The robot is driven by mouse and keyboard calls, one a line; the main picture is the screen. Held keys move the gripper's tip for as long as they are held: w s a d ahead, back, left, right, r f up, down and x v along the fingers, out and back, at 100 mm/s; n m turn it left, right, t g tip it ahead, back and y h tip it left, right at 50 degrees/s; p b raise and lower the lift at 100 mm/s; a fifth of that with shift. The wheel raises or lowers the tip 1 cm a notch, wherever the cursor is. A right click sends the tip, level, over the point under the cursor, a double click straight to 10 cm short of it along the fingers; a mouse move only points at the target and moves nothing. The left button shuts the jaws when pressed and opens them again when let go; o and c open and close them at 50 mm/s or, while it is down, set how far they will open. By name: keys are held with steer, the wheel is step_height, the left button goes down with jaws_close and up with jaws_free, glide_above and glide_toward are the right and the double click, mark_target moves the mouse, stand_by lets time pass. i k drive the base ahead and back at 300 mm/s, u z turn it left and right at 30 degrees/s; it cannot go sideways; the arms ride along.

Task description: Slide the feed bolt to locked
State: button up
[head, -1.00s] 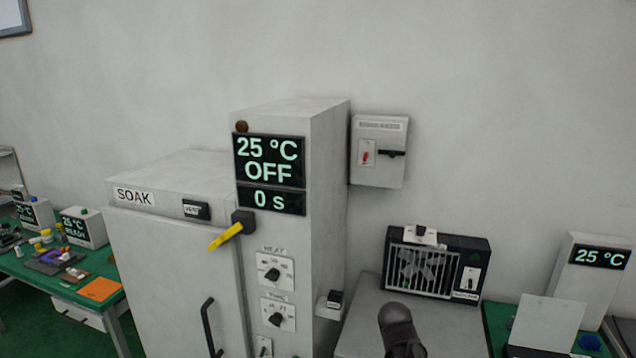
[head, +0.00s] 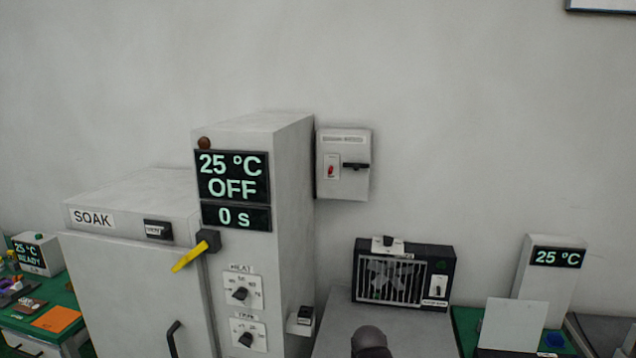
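A grey box (head: 343,179) hangs on the wall just right of the tall oven column in the head view. On its front is a short black horizontal bar (head: 356,166), which looks like a bolt or handle and points right past the box's edge. Left of it is a pale plate with a small red switch (head: 331,171). The box's label is too small to read, so I cannot tell for sure that this is the feed bolt. A dark rounded part of my arm shows at the bottom middle, well below the box. My gripper's fingers are not visible.
The SOAK oven (head: 130,290) with a yellow lever (head: 190,255) stands at left; its display (head: 233,176) reads 25 °C OFF. A black fan unit (head: 403,273) sits on a grey surface below right. A 25 °C display unit (head: 552,275) stands further right. The wall around the box is clear.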

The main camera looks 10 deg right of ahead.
mark_target(356, 166)
steer(key=z, duration=1.25)
steer(key=i, duration=0.45)
steer(key=u, duration=1.05)
